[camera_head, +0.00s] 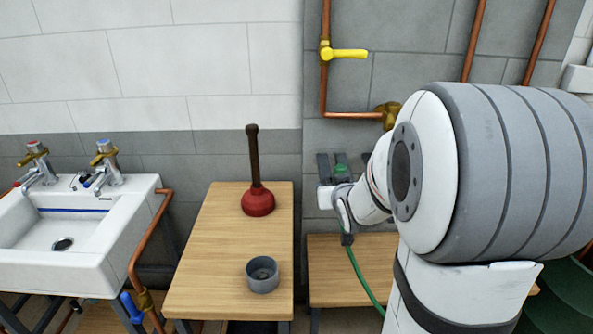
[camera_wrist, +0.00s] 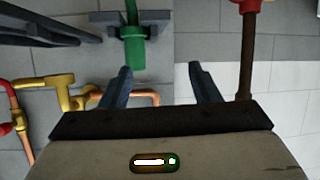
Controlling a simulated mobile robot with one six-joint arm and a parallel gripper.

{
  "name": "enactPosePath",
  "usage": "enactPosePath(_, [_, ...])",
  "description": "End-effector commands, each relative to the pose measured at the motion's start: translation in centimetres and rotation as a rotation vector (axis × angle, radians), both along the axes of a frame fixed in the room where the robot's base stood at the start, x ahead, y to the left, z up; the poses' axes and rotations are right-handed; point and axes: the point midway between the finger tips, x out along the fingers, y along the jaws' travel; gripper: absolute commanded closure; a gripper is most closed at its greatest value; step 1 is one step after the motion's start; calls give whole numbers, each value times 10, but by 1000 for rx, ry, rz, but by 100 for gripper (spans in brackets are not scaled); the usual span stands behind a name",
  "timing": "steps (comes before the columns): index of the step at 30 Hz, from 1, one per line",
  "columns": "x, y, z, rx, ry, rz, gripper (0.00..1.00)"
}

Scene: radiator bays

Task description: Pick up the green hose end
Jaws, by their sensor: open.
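The green hose end (camera_wrist: 133,46) sits in a grey wall bracket (camera_wrist: 108,17) in the wrist view, beyond my fingertips and in line with the left finger. My gripper (camera_wrist: 160,68) is open with nothing between its fingers. In the head view my gripper (camera_head: 343,160) is near the wall, and a small part of the green hose end (camera_head: 341,169) shows between its dark fingers. The green hose (camera_head: 363,277) hangs below my wrist. My arm hides part of the bracket and hose.
A red plunger (camera_head: 258,203) and a grey cup (camera_head: 262,275) stand on a wooden table (camera_head: 205,270). Copper pipe with a yellow-handled valve (camera_head: 347,54) runs on the wall above my gripper. A lower wooden bench (camera_head: 325,285) is below. A sink (camera_head: 75,240) is at left.

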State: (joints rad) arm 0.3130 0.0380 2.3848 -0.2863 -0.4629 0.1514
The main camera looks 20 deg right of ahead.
Motion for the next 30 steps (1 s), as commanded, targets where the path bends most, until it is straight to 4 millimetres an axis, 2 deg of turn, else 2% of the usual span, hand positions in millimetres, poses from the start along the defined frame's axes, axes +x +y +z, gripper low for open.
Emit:
enactPosePath(1, [10,-12,-13,-3,-59,-2,44])
enactPosePath(4, [26,-27,-15,-8,-193,11,44])
enactPosePath(12, [39,-46,-15,-10,-389,40,44])
enactPosePath(23, [76,-54,-11,-8,-406,45,44])
enactPosePath(30, [109,-61,-12,-8,-405,45,44])
